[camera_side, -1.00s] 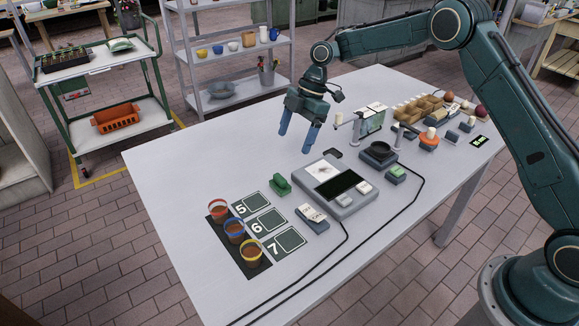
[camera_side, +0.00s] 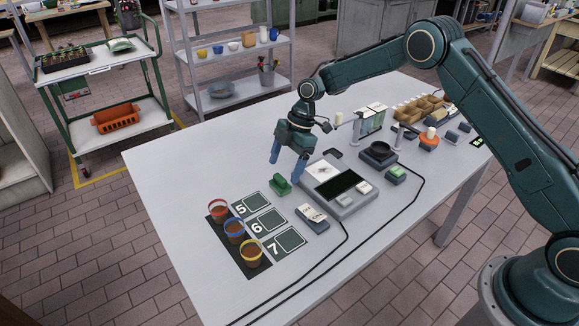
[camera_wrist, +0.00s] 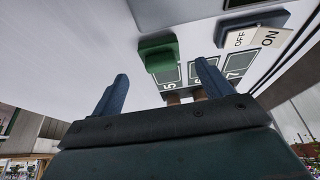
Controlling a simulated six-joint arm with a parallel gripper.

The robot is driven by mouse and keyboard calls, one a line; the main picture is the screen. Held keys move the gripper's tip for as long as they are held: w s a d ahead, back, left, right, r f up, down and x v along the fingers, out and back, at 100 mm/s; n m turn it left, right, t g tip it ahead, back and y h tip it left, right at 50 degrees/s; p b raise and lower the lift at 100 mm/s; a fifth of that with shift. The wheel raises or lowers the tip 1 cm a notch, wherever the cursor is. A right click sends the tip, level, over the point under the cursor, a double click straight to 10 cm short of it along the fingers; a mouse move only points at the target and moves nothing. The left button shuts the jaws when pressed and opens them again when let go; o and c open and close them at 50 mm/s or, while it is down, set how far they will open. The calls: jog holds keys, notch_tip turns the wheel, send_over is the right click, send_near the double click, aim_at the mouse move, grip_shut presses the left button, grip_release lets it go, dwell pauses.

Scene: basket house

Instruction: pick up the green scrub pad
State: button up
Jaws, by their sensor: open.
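The green scrub pad (camera_side: 281,186) lies on the table beside the flat grey device, near the numbered cards. My gripper (camera_side: 287,166) is open and empty, above the table close to the pad, its blue fingers pointing down. In the wrist view the pad (camera_wrist: 158,54) shows past the fingertips, between the two fingers of my gripper (camera_wrist: 162,72) and a little apart from them in the picture. I cannot tell the exact height of the fingertips above the pad.
The grey device (camera_side: 338,185) with a dark screen stands just right of the pad. Cards numbered 5, 6 and 7 (camera_side: 266,225) and three pots (camera_side: 235,230) are in front. An ON/OFF sign (camera_side: 312,217) sits nearby. The table's left part (camera_side: 185,170) is clear.

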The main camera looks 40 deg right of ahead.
aim_at(281, 176)
jog(key=shift+x, duration=2.65)
jog(key=c, duration=1.1)
jog(key=shift+o, duration=0.2)
jog(key=shift+r, duration=0.15)
notch_tip(281, 176, up, 20)
